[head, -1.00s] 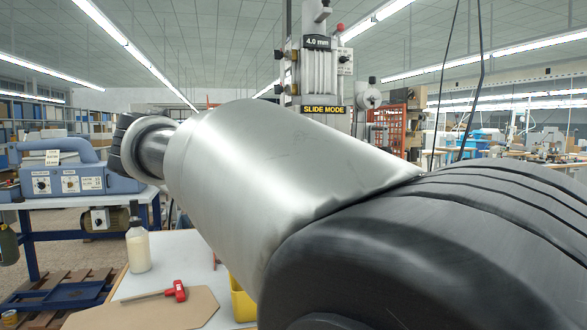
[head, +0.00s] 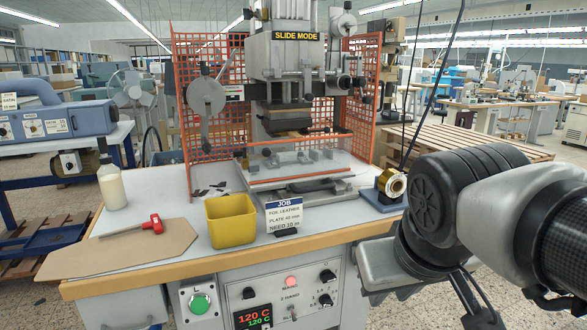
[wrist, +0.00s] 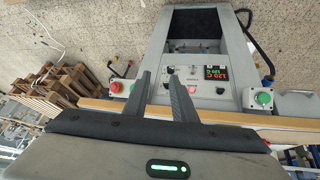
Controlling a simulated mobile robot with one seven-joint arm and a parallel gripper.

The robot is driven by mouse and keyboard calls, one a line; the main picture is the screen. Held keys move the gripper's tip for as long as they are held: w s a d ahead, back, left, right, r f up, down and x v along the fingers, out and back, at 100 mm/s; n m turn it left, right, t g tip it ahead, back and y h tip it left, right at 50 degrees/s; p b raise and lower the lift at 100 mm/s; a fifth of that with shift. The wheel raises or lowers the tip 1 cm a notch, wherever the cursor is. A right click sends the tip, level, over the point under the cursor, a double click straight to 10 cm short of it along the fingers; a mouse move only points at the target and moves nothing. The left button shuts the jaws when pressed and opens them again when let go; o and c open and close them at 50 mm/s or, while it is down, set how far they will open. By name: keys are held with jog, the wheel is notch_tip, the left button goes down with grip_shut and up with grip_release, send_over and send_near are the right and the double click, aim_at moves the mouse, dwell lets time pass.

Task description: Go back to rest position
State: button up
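My gripper (wrist: 160,75) shows in the wrist view with its two dark fingers apart. Nothing is between them. Beyond the fingers is the control front of the stamping machine, with a lit display (wrist: 217,75). In the head view my arm is bent at the right, in front of the machine table's right end. The gripper's fingertips cannot be made out clearly there.
Wooden pallets (head: 465,145) lie behind at the right.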

jog(key=s+f+m, duration=0.1)
jog(key=s+f, duration=0.3)
jog(key=s, duration=0.1)
notch_tip(320, 180, up, 26)
jog(key=p, duration=2.5)
jog(key=shift+w+f+g, duration=0.15)
jog(key=shift+w+g, duration=0.05)
jog(key=shift+g, duration=0.1)
